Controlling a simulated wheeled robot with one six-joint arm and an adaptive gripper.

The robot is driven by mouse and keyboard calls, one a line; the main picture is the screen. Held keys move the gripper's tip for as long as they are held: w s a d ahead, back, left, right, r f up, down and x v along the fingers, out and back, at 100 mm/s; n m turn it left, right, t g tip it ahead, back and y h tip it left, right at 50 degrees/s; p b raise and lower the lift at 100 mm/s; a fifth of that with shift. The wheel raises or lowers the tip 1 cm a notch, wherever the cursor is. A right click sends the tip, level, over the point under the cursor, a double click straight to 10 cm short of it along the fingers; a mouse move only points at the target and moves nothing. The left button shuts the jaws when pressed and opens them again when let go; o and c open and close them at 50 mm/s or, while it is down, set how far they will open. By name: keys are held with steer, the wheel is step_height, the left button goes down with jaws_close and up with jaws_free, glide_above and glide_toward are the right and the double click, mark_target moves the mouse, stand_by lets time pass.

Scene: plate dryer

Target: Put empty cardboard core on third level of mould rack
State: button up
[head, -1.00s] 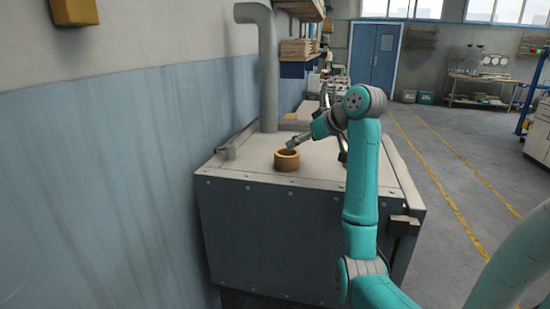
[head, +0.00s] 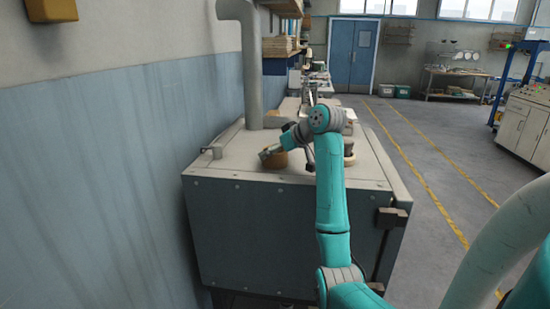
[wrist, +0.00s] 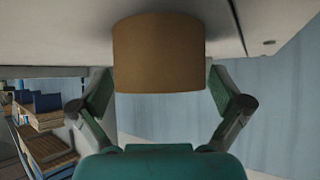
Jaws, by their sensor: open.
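The cardboard core (head: 276,161) is a short brown cylinder standing on top of the grey metal cabinet (head: 270,222). In the wrist view the core (wrist: 158,52) fills the top middle, apparently upside down. My gripper (wrist: 162,90) is open, with its green pads on either side of the core's near end. A gap shows between each pad and the core. In the head view my gripper (head: 268,154) is at the core and partly covers it. I cannot identify the mould rack for certain.
A thick pipe (head: 251,62) rises at the cabinet's back left by the wall. A pale round thing (head: 349,155) on the cabinet is partly hidden by my arm. Wall shelves (head: 281,48) hang beyond. The floor (head: 425,165) to the right is clear.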

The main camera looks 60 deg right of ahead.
steer(key=shift+x, duration=1)
steer(key=c, duration=1.1)
